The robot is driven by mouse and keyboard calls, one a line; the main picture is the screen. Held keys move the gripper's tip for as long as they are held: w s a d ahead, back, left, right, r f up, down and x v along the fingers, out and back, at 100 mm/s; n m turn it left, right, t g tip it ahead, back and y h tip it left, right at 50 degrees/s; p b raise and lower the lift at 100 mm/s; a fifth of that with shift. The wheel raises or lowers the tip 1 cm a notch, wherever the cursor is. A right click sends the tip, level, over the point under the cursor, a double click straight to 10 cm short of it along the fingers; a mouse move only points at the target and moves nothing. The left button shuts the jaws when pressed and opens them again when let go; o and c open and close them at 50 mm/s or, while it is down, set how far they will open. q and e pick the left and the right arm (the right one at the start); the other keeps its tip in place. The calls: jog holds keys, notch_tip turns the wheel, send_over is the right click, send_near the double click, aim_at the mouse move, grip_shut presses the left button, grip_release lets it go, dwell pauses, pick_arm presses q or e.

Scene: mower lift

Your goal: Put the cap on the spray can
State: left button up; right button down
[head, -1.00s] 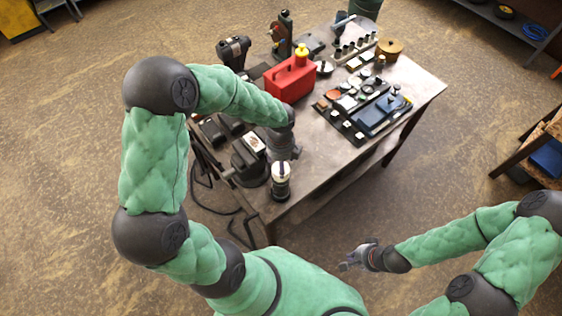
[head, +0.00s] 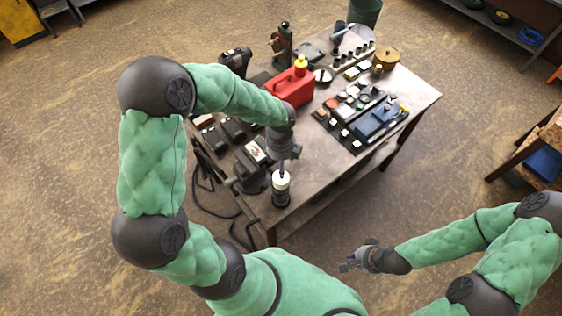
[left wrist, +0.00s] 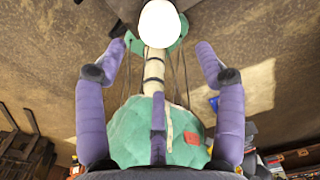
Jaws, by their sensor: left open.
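A white round cap (head: 281,181) sits upright at the top of a dark can-shaped body (head: 281,200) near the table's front left corner. I cannot tell whether it is fully seated. In the left wrist view the white round top (left wrist: 160,24) lies just beyond the fingertips, centred between them.
A red jerry can (head: 290,86), a blue tray (head: 378,116) and several small parts fill the back and right of the table (head: 320,165). Its front middle is clear.

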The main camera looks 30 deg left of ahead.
pick_arm(q)
notch_tip(320, 180, up, 4)
jog(key=shift+r+p, duration=0.1)
jog(key=shift+p, duration=0.45)
dwell(0.5)
